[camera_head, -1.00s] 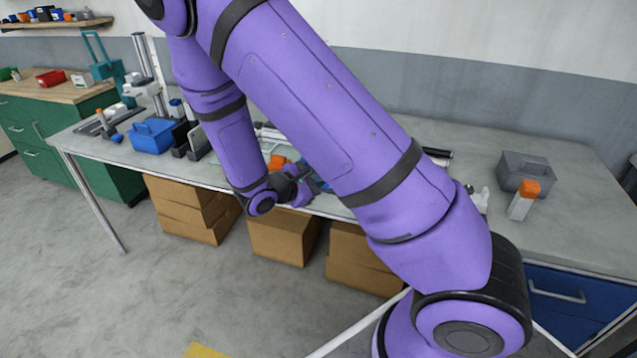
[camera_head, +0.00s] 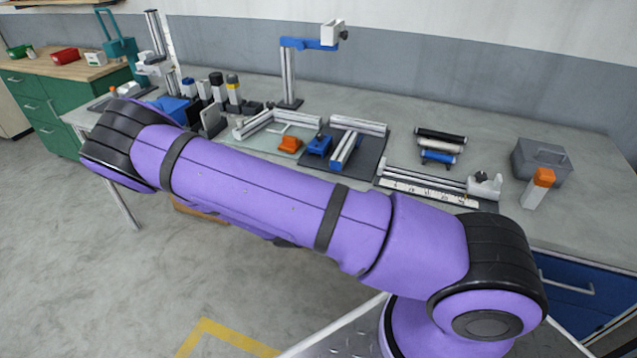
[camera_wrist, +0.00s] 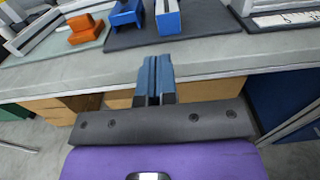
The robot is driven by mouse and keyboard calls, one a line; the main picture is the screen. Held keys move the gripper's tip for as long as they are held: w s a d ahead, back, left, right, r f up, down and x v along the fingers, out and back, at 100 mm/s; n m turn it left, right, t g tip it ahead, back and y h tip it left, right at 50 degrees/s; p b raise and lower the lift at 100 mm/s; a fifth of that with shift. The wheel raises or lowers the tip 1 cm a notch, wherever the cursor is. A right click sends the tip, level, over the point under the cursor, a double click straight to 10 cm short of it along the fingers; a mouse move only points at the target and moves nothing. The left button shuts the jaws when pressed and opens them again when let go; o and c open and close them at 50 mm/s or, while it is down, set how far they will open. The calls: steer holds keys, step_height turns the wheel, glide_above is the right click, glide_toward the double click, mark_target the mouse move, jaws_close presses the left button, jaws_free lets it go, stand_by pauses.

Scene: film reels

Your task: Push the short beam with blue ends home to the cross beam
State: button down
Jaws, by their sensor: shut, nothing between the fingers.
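The short beam with blue ends (camera_head: 346,149) is a pale bar lying on a dark mat (camera_head: 372,158). Its far end is close to the silver cross beam (camera_head: 359,124) at the back of the mat; I cannot tell whether they touch. In the wrist view the near blue end of the short beam (camera_wrist: 168,23) shows at the top edge; the cross beam is out of that view. My gripper (camera_wrist: 155,62) is shut and empty, in front of the table edge and apart from the beam. In the head view my arm hides it.
A blue block (camera_head: 319,145) sits left of the beam on the same mat. An orange block (camera_head: 290,144) lies on a pale green mat further left. A rail with a scale (camera_head: 430,190) lies to the right. A blue-armed stand (camera_head: 290,75) rises behind.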

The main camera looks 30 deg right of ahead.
mark_target(333, 159)
steer(key=x, duration=1.2)
steer(key=shift+x, duration=1.5)
